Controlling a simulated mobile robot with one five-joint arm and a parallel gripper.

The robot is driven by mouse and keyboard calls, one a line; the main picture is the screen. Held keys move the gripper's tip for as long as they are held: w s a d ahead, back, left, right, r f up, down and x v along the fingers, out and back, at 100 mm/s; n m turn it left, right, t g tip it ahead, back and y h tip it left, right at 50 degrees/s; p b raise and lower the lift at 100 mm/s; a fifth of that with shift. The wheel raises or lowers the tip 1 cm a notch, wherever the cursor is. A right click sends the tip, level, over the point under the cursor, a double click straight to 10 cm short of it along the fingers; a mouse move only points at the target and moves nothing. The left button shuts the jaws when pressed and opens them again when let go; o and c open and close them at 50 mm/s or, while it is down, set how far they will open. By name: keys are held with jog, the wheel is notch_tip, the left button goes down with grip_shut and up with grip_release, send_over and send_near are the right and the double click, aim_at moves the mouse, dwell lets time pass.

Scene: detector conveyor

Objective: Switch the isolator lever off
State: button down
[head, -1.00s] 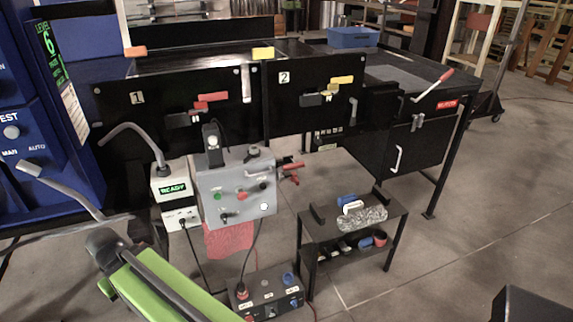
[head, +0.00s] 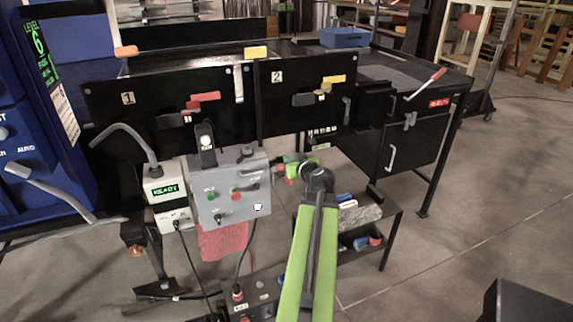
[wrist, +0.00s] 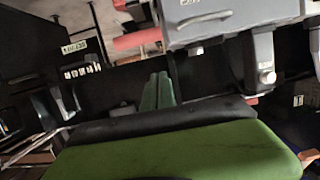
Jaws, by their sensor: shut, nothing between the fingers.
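The grey control box (head: 229,187) carries buttons on its face. A red-handled lever (head: 290,172) projects from its right side, partly hidden behind my wrist; I take it for the isolator lever. In the wrist view its red handle (wrist: 137,39) lies beside the grey box (wrist: 225,18), above and left of the fingers. My gripper (head: 284,159) is just right of the box, close to the lever, and looks shut and empty. In the wrist view the dark green fingers (wrist: 158,88) are together, with a visible gap to the red handle. Contact cannot be judged from the head view.
A small black stand (head: 378,217) with loose items is right of my arm. Black panels with red (head: 204,97) and yellow levers stand behind. Another red-handled lever (head: 438,74) is at the far right. A READY unit (head: 166,192) and cables are left.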

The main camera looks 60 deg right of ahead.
jog(key=shift+s+d+r+h, duration=0.15)
jog(key=shift+s+d+h, duration=0.1)
jog(key=shift+s+d, duration=0.25)
jog(key=shift+s+d+r+h, duration=0.15)
jog(key=shift+s+d+h, duration=0.15)
jog(key=shift+s, duration=0.25)
jog(key=w+d+f+b, duration=0.1)
jog(key=w+f+b, duration=0.1)
jog(key=w+d+f+b, duration=0.3)
jog(key=w+f, duration=0.1)
jog(key=shift+w+d+b, duration=0.2)
jog(key=shift+d+b, duration=0.1)
jog(key=shift+b, duration=0.1)
jog(key=shift+s+a, duration=0.1)
jog(key=shift+s, duration=0.1)
